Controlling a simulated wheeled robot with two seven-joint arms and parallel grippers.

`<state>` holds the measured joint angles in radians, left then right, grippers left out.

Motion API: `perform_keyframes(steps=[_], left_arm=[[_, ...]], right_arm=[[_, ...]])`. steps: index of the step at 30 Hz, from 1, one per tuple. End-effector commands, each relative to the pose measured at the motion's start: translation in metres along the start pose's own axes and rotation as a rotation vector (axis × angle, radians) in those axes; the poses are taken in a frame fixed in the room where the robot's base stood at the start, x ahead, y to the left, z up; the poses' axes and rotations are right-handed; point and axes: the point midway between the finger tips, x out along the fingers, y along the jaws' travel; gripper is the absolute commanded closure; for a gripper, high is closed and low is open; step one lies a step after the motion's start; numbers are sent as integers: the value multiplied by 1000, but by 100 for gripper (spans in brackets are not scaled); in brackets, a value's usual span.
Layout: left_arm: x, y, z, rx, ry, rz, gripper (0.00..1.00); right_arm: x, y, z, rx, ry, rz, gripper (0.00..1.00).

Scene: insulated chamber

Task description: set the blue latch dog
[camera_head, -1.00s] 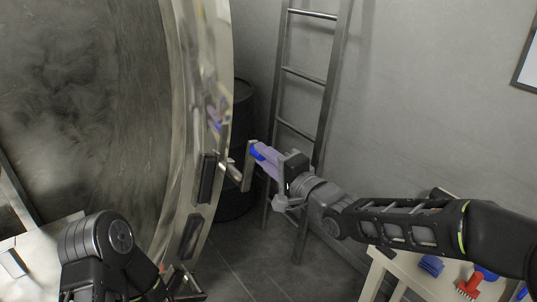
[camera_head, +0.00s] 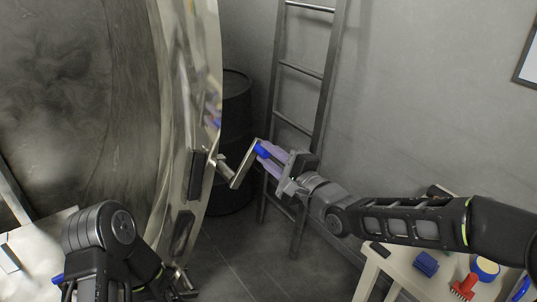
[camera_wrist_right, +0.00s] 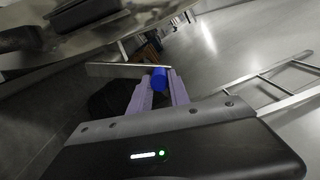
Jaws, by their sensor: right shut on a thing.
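The blue latch dog is a metal crank lever (camera_head: 243,166) on the rim of the big round metal door (camera_head: 208,90), with a blue grip (camera_head: 262,151) at its outer end. The lever slants up and to the right from its pivot. My right gripper (camera_head: 267,154) has its pale purple fingers shut on the blue grip. In the right wrist view the blue grip (camera_wrist_right: 159,78) sits between the fingertips, with the lever's bar (camera_wrist_right: 115,70) reaching left from it.
A ladder (camera_head: 299,119) leans on the wall behind my right gripper, and a dark drum (camera_head: 236,108) stands behind the door's edge. A pale table (camera_head: 399,270) at the lower right holds a blue block (camera_head: 426,263) and a red brush-like piece (camera_head: 464,287).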

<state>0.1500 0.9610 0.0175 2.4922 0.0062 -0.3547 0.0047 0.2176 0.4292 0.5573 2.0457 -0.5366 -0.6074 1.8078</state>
Motion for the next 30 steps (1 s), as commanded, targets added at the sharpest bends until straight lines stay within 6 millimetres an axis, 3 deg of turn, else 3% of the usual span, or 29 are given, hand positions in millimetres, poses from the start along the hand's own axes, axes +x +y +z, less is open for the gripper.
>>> perform_keyframes(steps=[3, 4, 12, 23, 30], left_arm=[[0, 0, 0, 0, 0, 0, 64], [0, 0, 0, 0, 0, 0, 64], [0, 0, 0, 0, 0, 0, 64], [2, 0, 0, 0, 0, 0, 64], [8, -2, -1, 2, 2, 2, 64]], right_arm=[[0, 0, -2, 1, 4, -1, 100], [0, 0, -2, 1, 4, -1, 77], [0, 0, -1, 0, 2, 1, 56], [-6, 1, -2, -1, 2, 1, 56], [-40, 0, -2, -4, 4, -1, 56]])
